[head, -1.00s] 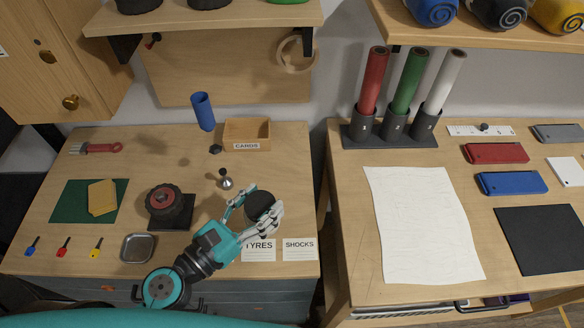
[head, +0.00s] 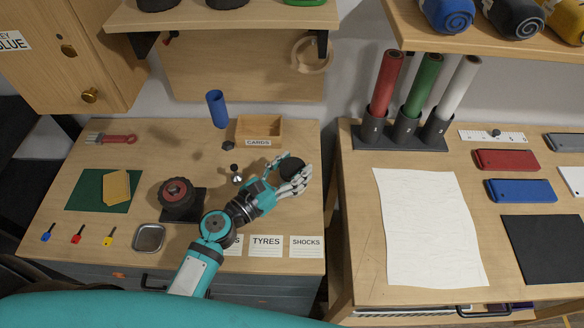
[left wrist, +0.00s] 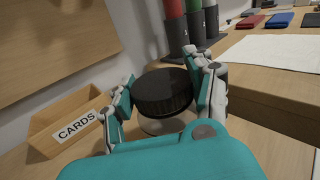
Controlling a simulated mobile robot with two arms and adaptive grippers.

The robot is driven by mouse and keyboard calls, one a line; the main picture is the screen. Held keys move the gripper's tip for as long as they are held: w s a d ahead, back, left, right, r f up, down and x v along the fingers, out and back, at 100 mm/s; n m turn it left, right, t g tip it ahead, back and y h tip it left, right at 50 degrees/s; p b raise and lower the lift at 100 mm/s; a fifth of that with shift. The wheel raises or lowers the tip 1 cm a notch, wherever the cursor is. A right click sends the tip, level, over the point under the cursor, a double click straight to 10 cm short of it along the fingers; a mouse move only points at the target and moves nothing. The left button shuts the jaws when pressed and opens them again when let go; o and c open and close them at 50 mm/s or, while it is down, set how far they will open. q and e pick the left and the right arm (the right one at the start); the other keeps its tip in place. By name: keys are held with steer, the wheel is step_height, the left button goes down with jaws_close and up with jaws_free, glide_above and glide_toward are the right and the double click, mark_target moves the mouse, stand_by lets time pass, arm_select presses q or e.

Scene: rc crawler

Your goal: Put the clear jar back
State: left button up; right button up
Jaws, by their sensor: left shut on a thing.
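The clear jar has a ribbed black lid (left wrist: 163,92), and a bit of its clear body (left wrist: 165,126) shows below the lid in the left wrist view. In the head view only its dark lid (head: 291,168) shows clearly. My left gripper (head: 290,173) is shut on the jar, with fingers on both sides of the lid. Whether the jar's base touches the bench cannot be told. My right gripper is not in view.
The CARDS box (head: 259,142) stands left of the jar, near a blue cylinder (head: 217,108). Labels TYRES (head: 266,246) and SHOCKS (head: 306,246) lie at the front edge; my arm partly covers another. A wheel (head: 175,195) sits left. A shelf (head: 225,17) overhangs the back.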

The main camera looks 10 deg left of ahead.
arm_select(q)
steer(key=shift+f, duration=0.15)
steer(key=o, duration=1.2)
steer(key=shift+o, duration=0.5)
